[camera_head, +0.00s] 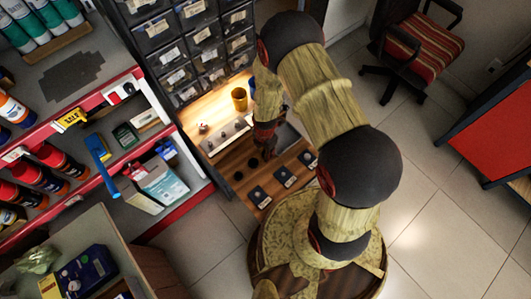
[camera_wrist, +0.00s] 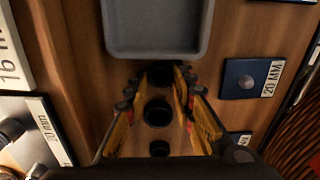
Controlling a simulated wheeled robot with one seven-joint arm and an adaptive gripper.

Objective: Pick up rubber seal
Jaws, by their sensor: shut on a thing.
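My gripper (camera_wrist: 158,82) points down at the wooden counter in the wrist view, its two fingers on either side of a black rubber seal (camera_wrist: 160,73). The seal sits between the fingertips, just below the grey tray, and the fingers partly hide its sides. Two more black round pieces, a middle one (camera_wrist: 157,112) and a smaller one (camera_wrist: 160,148), lie in line between the finger bases and the seal. In the head view my gripper (camera_head: 264,150) is low over the counter, and the held seal cannot be made out there.
An empty grey tray (camera_wrist: 158,28) lies right beside the fingertips. Dark cards, one marked 20 MM (camera_wrist: 248,78), lie to the right. A pale strip with fittings (camera_head: 226,137) and a yellow cup (camera_head: 239,99) stand near the drawers (camera_head: 205,50). Shelves (camera_head: 150,140) flank the left.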

